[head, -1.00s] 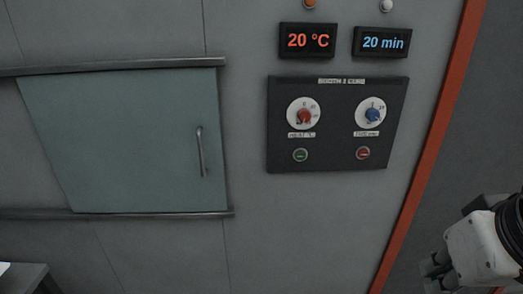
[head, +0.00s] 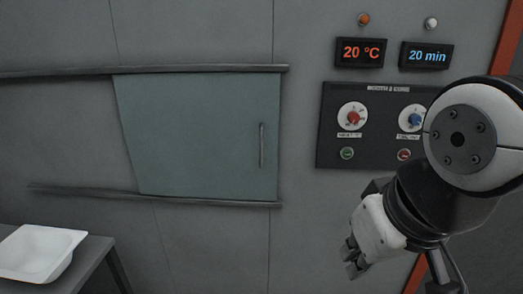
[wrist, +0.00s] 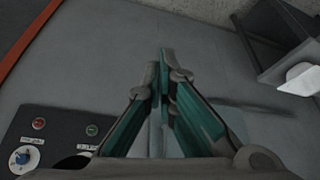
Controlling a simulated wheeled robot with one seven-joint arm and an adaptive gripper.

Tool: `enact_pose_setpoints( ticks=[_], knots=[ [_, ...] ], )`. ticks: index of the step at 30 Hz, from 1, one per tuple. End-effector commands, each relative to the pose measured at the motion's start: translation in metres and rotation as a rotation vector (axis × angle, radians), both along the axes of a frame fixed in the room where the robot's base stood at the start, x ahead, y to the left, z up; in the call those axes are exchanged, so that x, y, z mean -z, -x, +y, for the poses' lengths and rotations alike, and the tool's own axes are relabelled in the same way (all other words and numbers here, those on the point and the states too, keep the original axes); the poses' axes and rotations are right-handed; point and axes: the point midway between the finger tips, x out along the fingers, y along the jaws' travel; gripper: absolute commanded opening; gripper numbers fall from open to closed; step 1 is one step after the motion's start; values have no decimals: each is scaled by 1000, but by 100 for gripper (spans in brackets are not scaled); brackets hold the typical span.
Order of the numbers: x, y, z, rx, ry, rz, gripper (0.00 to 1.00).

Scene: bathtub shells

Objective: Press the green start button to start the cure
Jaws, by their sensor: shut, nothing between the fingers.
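The green start button (head: 347,153) sits at the lower left of the dark control panel (head: 334,103), below the red dial (head: 353,117). It also shows in the wrist view (wrist: 92,130), left of my fingers. The red button (head: 404,155) is to its right, below the blue dial (head: 415,118). My gripper (head: 352,262) hangs below the panel in the head view, apart from the button. In the wrist view its two fingers (wrist: 163,62) are shut and empty. My arm covers the panel's right edge in the head view.
Displays above the panel read 20 °C (head: 361,52) and 20 min (head: 427,55); an orange lamp (head: 363,20) and a pale lamp (head: 431,23) are above them. A sliding door (head: 200,140) with a handle is at left. A white tub (head: 38,252) stands on a table at lower left.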

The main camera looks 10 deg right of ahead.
Motion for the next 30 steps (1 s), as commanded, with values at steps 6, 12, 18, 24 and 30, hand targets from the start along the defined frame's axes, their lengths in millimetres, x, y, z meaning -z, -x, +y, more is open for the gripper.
enact_pose_setpoints(
  ticks=[6,12,18,24,30],
  knots=[
    [-5,-36,10,49,-95,-41,0],
    [-7,-128,19,240,-298,-146,0],
    [8,-222,-1,522,-429,-278,0],
    [42,-296,-49,820,-445,-447,0],
    [79,-337,-114,1078,-352,-676,0]
  ],
)
